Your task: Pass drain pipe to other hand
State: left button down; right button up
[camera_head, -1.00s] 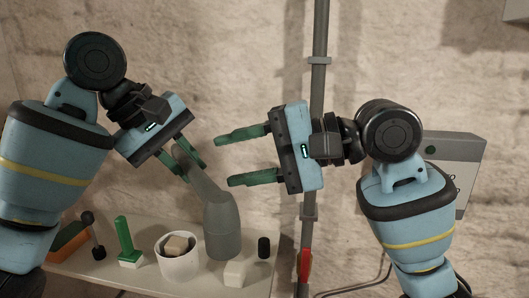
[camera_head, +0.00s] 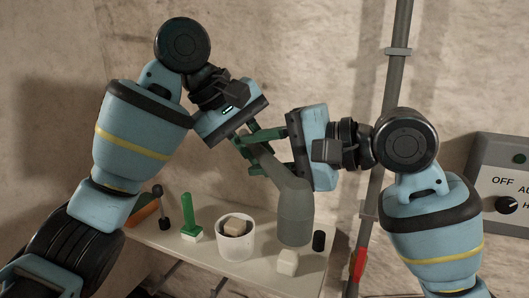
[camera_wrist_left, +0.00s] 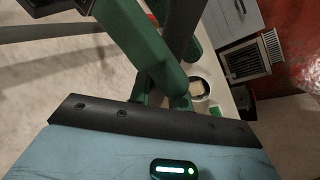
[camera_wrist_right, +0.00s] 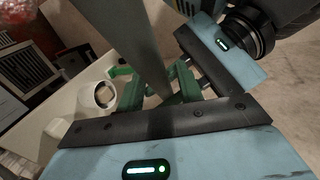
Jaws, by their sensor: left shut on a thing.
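The drain pipe (camera_head: 294,205) is a grey bent tube with a thin upper end and a wide lower end. My left gripper (camera_head: 243,146) is shut on its thin upper end, and the pipe hangs down to the right. My right gripper (camera_head: 256,154) is open, with its green fingers reaching left, one above and one below the thin part, close to the left fingers. Whether they touch the pipe is unclear. In the right wrist view the pipe (camera_wrist_right: 128,35) crosses in front of the green fingers. In the left wrist view part of the pipe (camera_wrist_left: 182,28) shows between green fingers.
A shelf (camera_head: 205,258) below bears a white pot (camera_head: 235,250) with a block inside, a green-handled brush (camera_head: 189,215), a pale block (camera_head: 287,262) and a black cylinder (camera_head: 319,241). A vertical wall pipe (camera_head: 393,90) and a control box (camera_head: 507,165) are at the right.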

jog(key=c, duration=0.7)
pick_arm(q)
jog(key=c, duration=1.2)
grip_release()
pick_arm(e)
grip_shut()
